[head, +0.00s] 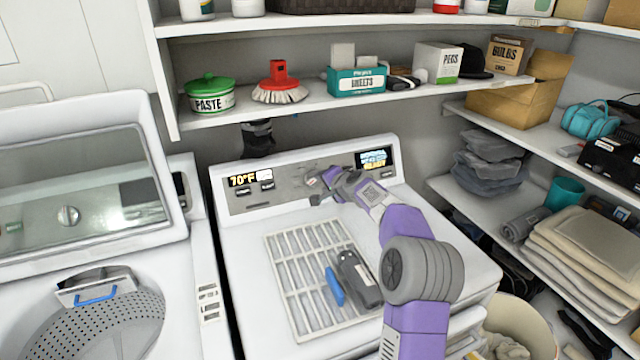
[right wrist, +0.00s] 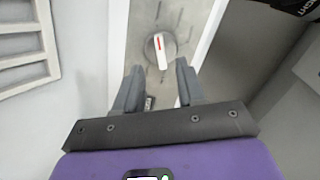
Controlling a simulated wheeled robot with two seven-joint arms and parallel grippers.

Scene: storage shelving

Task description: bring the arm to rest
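My right arm (head: 418,270) reaches from the lower right over the white dryer (head: 240,240) to its grey control panel (head: 292,184). My right gripper (head: 318,188) is at the panel, between the temperature display (head: 243,180) and the blue-and-yellow display (head: 373,159). In the right wrist view the gripper (right wrist: 159,72) is open, with a clear gap between its fingers. A white knob with a red mark (right wrist: 159,50) shows beyond and between the fingertips. The gripper holds nothing; whether it touches the panel I cannot tell. My left gripper is not in view.
A blue item (head: 335,287) and a dark grey canister (head: 358,280) lie on the dryer's slatted top rack (head: 290,275). An open washer (head: 95,180) stands left. A shelf (head: 300,103) with a paste tin (head: 210,95) and brush (head: 279,86) hangs above. Shelves (head: 440,187) stand right.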

